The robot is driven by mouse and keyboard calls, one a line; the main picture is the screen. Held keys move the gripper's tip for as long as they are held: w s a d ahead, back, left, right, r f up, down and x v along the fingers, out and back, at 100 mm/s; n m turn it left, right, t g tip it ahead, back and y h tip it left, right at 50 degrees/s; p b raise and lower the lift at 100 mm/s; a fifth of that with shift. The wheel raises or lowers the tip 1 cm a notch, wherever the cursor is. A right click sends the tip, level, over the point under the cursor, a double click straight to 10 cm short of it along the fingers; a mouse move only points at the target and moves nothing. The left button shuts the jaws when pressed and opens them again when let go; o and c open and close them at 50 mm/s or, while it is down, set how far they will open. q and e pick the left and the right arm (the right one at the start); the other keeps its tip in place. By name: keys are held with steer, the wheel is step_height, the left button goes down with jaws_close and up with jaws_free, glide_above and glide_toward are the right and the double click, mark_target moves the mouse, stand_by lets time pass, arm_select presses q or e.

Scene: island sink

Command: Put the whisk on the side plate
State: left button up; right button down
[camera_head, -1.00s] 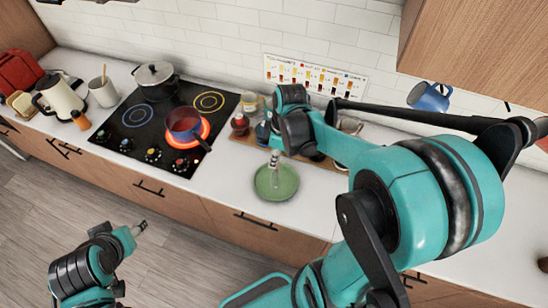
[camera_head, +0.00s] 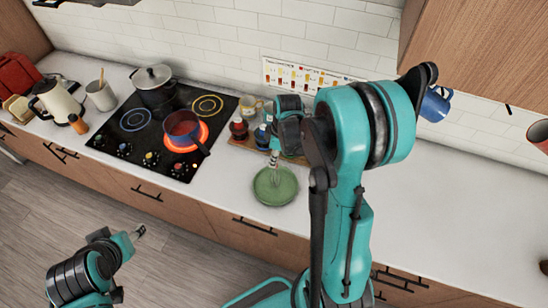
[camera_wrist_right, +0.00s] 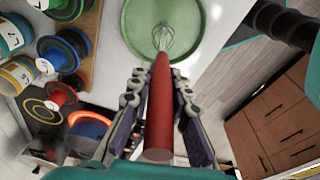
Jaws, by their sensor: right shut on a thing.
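The green side plate (camera_head: 275,192) lies on the white counter to the right of the stove. It also shows at the top of the right wrist view (camera_wrist_right: 145,12). The whisk has a red handle (camera_wrist_right: 160,115) and a wire head (camera_wrist_right: 164,40). My right gripper (camera_wrist_right: 160,88) is shut on the handle, and the wire head points at the plate and overlaps it in the picture. I cannot tell whether it touches. In the head view my right gripper (camera_head: 275,151) is just behind the plate, partly hidden. My left gripper (camera_head: 138,232) hangs low in front of the cabinets, too small to read.
A red-and-blue pan (camera_head: 184,130) sits on a glowing burner, with a lidded pot (camera_head: 155,88) behind it. Several jars (camera_head: 239,128) stand on a wooden board behind the plate. A blue mug (camera_head: 435,104) is at the right.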

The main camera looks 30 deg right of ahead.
mark_target(279, 170)
steer(key=shift+f, duration=0.1)
steer(key=c, duration=1.9)
jaws_free()
steer(key=shift+f, duration=0.1)
steer(key=o, duration=0.5)
steer(key=shift+r, duration=0.45)
steer(key=r, duration=0.3)
steer(key=d+r+p, duration=0.1)
steer(key=r, duration=0.3)
steer(key=s+r, duration=0.1)
steer(key=r, duration=0.3)
steer(key=shift+d+r, duration=0.2)
steer(key=shift+r, duration=0.05)
steer(key=shift+f, duration=0.1)
